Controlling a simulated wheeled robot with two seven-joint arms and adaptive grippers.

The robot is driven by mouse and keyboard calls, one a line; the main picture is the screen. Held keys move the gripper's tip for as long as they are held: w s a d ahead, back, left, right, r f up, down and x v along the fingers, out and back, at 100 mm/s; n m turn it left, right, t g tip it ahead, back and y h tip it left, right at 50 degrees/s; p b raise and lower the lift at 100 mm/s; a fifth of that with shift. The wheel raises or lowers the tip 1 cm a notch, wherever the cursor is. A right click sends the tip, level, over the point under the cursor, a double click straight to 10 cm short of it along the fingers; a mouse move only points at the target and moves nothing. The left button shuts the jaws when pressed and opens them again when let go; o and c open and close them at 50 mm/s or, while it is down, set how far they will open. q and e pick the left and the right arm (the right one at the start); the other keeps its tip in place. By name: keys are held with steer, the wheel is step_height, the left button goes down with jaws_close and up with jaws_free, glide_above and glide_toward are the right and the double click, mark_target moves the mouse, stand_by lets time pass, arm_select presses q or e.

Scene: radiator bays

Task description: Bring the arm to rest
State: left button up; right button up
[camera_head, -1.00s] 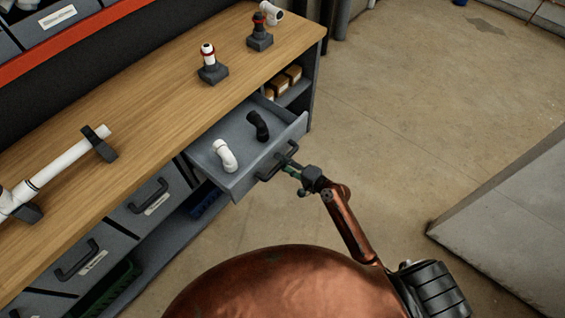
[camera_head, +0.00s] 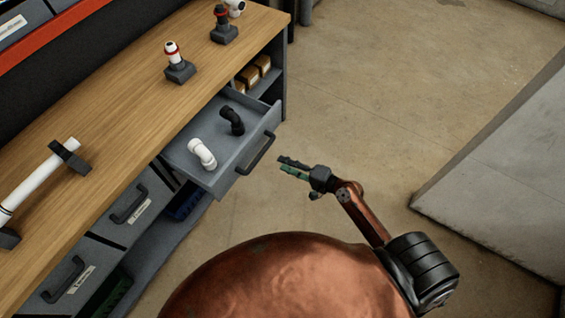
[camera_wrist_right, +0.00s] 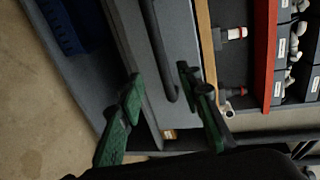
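My right arm reaches in from the lower right in the head view. Its gripper (camera_head: 294,168) is open and empty, in the air a short way right of the open drawer's handle (camera_head: 256,153). In the right wrist view the two green fingers (camera_wrist_right: 158,95) stand apart, with the dark handle bar (camera_wrist_right: 158,50) beyond them and nothing held. The drawer (camera_head: 208,179) is pulled out from the bench and holds a white elbow pipe (camera_head: 202,153) and a black elbow pipe (camera_head: 232,120). My left gripper is not in view.
The wooden bench top (camera_head: 120,125) carries a white pipe (camera_head: 38,182) on dark supports and two upright fittings in stands (camera_head: 179,72). Closed drawers (camera_head: 128,205) sit below. A grey slab (camera_head: 500,170) stands at the right. Floor between is clear.

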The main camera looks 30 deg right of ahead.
stand_by(0.4)
steer(key=s+d+f+g+h, duration=0.1)
steer(key=s+d+f+h, duration=0.15)
steer(key=f, duration=0.65)
steer(key=s+d+f+g+h, duration=0.1)
steer(key=d+f, duration=0.3)
steer(key=f, duration=0.4)
steer(key=s+d+f+n+g+h, duration=0.1)
steer(key=s+d+f+n+g, duration=0.1)
steer(key=s+f, duration=0.65)
steer(key=s+d+f+n+g+h, duration=0.2)
steer(key=s+f, duration=0.3)
steer(key=f, duration=0.6)
steer(key=s+f+n+g, duration=0.2)
steer(key=s+f, duration=0.3)
steer(key=s, duration=0.6)
steer(key=s+a+f+n+g+h, duration=0.1)
steer(key=s+f+n, duration=0.3)
steer(key=s, duration=0.7)
steer(key=s+a+f+n+g+h, duration=0.1)
steer(key=s+f+n+g, duration=0.2)
steer(key=s+f, duration=0.5)
steer(key=s, duration=0.3)
steer(key=shift+s+g, duration=0.15)
steer(key=shift+g, duration=0.25)
